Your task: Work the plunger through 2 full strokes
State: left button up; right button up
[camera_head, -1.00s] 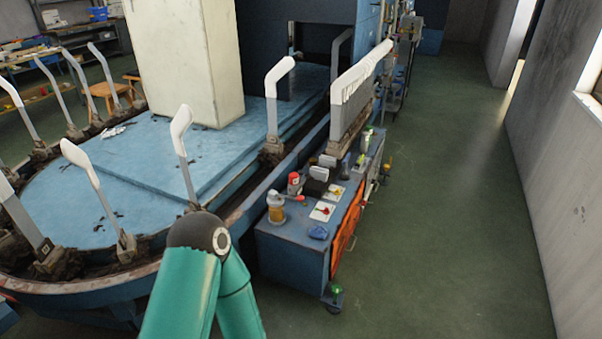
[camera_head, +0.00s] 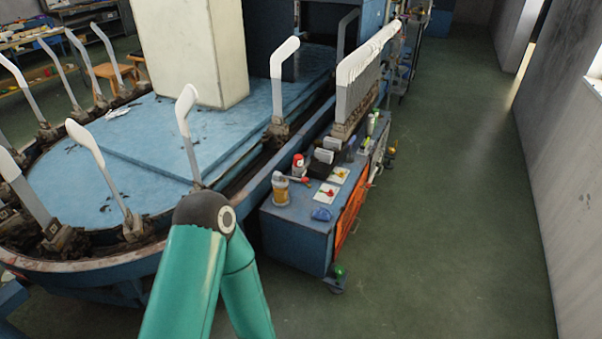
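A brass-coloured can (camera_head: 281,190) with a grey top stands on the near left corner of the low blue cabinet (camera_head: 296,237). A red-tipped piece (camera_head: 303,181) sticks out to its right. This may be the part with the plunger, but it is too small to be sure. A green arm of mine with a dark elbow joint rises from the bottom edge, left of the cabinet and well short of the can. Neither gripper shows.
A red-and-white bottle (camera_head: 298,165), white cards with red items (camera_head: 326,194) and a blue object (camera_head: 321,214) share the cabinet top. Upright sock boards (camera_head: 190,135) ring the blue machine table (camera_head: 150,150) on the left. The green floor (camera_head: 440,220) to the right is clear.

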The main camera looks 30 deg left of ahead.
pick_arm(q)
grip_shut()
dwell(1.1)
